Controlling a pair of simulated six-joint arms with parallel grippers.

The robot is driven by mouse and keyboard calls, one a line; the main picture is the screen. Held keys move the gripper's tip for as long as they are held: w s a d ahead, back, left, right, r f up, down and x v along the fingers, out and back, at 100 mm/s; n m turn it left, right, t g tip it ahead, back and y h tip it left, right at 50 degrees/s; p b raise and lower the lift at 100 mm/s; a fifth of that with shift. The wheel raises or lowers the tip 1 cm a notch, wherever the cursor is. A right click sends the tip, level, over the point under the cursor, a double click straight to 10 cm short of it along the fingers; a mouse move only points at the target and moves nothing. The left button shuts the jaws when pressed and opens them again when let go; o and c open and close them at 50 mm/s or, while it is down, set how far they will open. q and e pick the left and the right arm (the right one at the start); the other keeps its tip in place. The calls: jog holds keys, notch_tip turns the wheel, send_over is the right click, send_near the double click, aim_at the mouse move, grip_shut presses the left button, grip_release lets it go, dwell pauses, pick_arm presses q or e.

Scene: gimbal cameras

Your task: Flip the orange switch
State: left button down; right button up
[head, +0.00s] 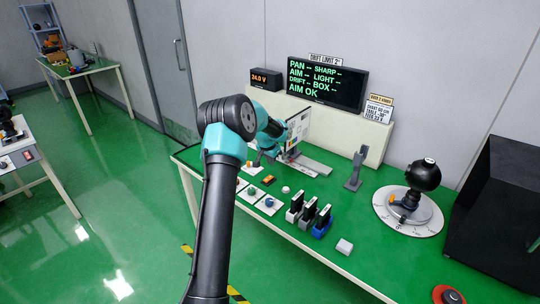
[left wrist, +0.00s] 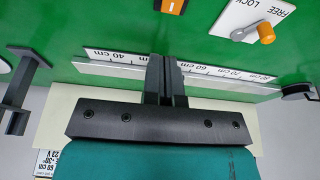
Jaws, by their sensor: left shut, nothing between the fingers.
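The orange switch (left wrist: 172,6) is cut off by the top edge of the left wrist view. It is an orange rocker with a white mark in a dark frame. In the head view a small orange block on the green bench top, apparently this switch (head: 268,179), lies just right of my left arm. My left gripper (left wrist: 166,62) is shut and empty, its fingers together over the scale rail and pointing toward the switch, apart from it. In the head view my arm partly hides the gripper.
A FREE/LOCK plate with an orange-tipped lever (left wrist: 266,32) is beside the switch. A scale rail (left wrist: 215,75) runs under the fingers. Black holders (head: 308,213), a grey stand (head: 356,168) and a black ball on a dial (head: 423,175) stand to the right. A monitor (head: 325,84) is behind.

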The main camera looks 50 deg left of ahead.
aim_at(274, 177)
pick_arm(q)
jog(key=x, duration=0.5)
jog(key=s+x, duration=0.1)
jog(key=x, duration=0.1)
jog(key=shift+w+f, duration=0.1)
jog(key=shift+f, duration=0.3)
